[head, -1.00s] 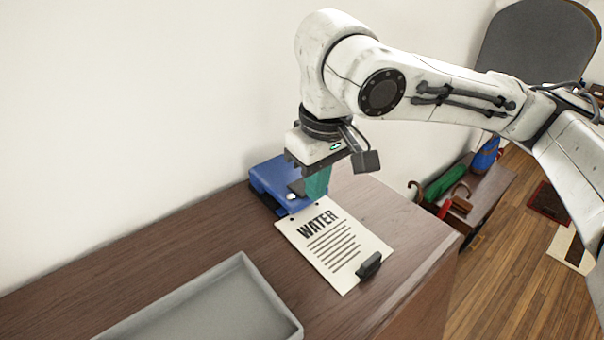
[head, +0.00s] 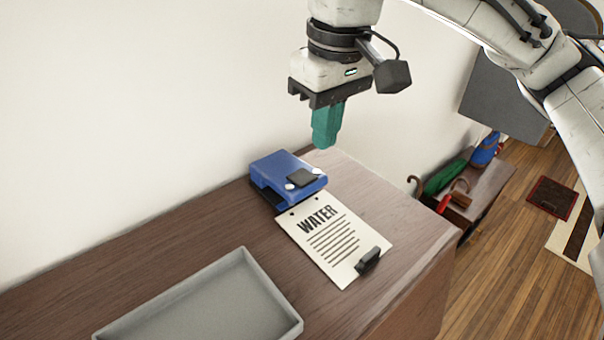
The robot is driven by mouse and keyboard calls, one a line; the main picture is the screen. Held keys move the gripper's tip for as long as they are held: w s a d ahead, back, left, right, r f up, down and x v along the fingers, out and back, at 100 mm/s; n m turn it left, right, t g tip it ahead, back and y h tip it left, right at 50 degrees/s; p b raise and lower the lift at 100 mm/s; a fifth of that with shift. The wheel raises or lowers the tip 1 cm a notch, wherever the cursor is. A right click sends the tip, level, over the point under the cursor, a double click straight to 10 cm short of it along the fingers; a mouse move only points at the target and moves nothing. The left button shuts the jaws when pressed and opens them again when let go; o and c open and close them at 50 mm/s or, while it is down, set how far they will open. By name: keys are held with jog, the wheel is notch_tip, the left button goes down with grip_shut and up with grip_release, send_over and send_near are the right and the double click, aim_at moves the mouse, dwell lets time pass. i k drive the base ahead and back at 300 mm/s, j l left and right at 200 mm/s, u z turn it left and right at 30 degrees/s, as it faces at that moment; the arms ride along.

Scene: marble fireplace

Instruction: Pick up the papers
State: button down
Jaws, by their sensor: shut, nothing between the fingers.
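The papers (head: 335,240) lie flat on the wooden cabinet top, with "WATER" printed at the top and lines of text below. Two punched holes show near their upper edge. A black clip (head: 368,260) grips their lower right edge. A blue hole punch (head: 287,178) stands just behind the papers' upper edge, with a dark pad on its top. My gripper (head: 325,142), with green fingers pointing down, is shut and empty in the air above and behind the hole punch's right side, apart from the papers.
A grey tray (head: 215,305) sits on the cabinet top (head: 150,250) at the front left. The cabinet's right edge drops to a wooden floor. A lower bench (head: 480,190) with umbrellas stands beyond. A white wall runs behind.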

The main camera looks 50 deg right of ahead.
aim_at(345, 247)
jog(key=k, duration=1.5)
